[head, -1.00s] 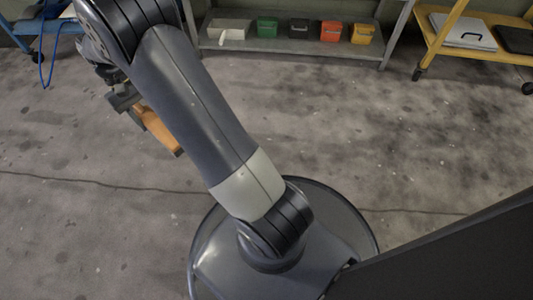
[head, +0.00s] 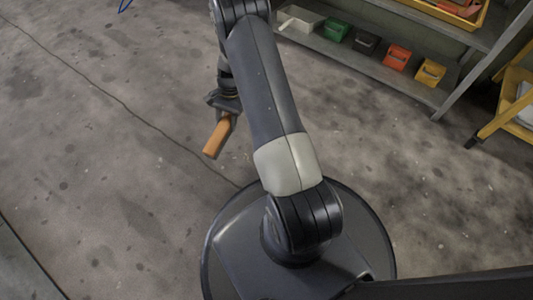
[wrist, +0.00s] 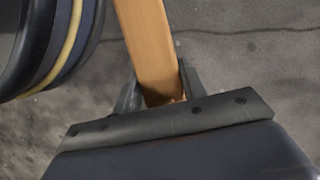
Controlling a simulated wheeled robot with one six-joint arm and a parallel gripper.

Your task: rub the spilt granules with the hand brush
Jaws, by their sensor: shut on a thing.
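My gripper (head: 229,112) is shut on the hand brush (head: 217,138), whose orange-brown wooden part sticks out past the fingers. In the wrist view the brush (wrist: 149,45) stands between the two fingers of the gripper (wrist: 158,92) and runs up out of the frame. Its bristles are not visible in either view. The brush is held over the bare concrete floor, left of my arm in the head view. I cannot make out any spilt granules in these frames.
A grey shelf unit (head: 400,82) at the top right holds white, green, black, orange and yellow bins (head: 430,72) on its lower shelf. A yellow cart (head: 500,122) stands at the right edge. The floor (head: 110,130) on the left is open, with a long crack.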

